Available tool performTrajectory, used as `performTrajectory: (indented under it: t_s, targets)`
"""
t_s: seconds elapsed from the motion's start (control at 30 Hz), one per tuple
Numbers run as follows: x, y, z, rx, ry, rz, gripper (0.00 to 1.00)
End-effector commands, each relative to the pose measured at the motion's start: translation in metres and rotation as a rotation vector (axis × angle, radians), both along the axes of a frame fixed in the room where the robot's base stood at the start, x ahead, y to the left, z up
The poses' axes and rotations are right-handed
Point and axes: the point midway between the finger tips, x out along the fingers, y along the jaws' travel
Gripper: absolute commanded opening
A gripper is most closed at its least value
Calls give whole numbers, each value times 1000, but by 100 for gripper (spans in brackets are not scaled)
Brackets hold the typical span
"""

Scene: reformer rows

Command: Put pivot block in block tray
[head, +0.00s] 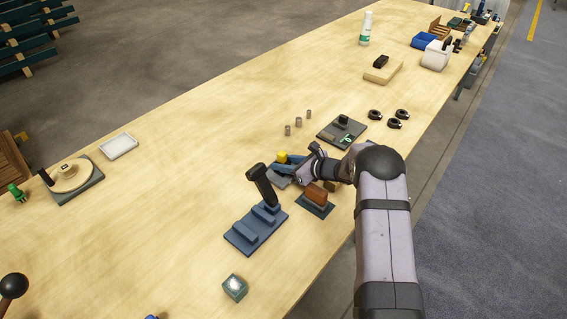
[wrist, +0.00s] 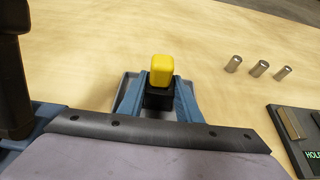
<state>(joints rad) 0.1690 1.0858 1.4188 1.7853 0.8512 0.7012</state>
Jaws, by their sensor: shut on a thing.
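My gripper (head: 284,163) is shut on a small block with a yellow top and a black lower part, which I take to be the pivot block (head: 282,156). In the wrist view the block (wrist: 160,70) stands upright between the two blue fingers (wrist: 159,98). A shallow grey tray (wrist: 128,84) shows behind and beside the fingers, below the block; it is mostly hidden. Whether the block touches this tray, I cannot tell. A separate pale tray (head: 118,146) lies empty at the far left of the bench. Neither tray is labelled.
A blue stepped base with an upright black handle (head: 262,185) stands close left of my gripper. A brown block on a green plate (head: 315,197) is just below it.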

Motion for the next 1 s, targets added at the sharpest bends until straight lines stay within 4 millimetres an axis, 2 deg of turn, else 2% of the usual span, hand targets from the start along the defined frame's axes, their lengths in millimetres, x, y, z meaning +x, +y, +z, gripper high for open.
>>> performTrajectory:
  t_s: [0.1,0.13,0.2,0.63,0.77,1.0]
  targets:
    - [0,0,-3,1,-1,0,7]
    - [0,0,-3,0,0,0,36]
    - [0,0,-2,-1,1,0,50]
    - [0,0,2,-1,1,0,50]
    - [-7,-8,5,0,0,-2,50]
    - [-31,-33,21,-1,-2,-4,50]
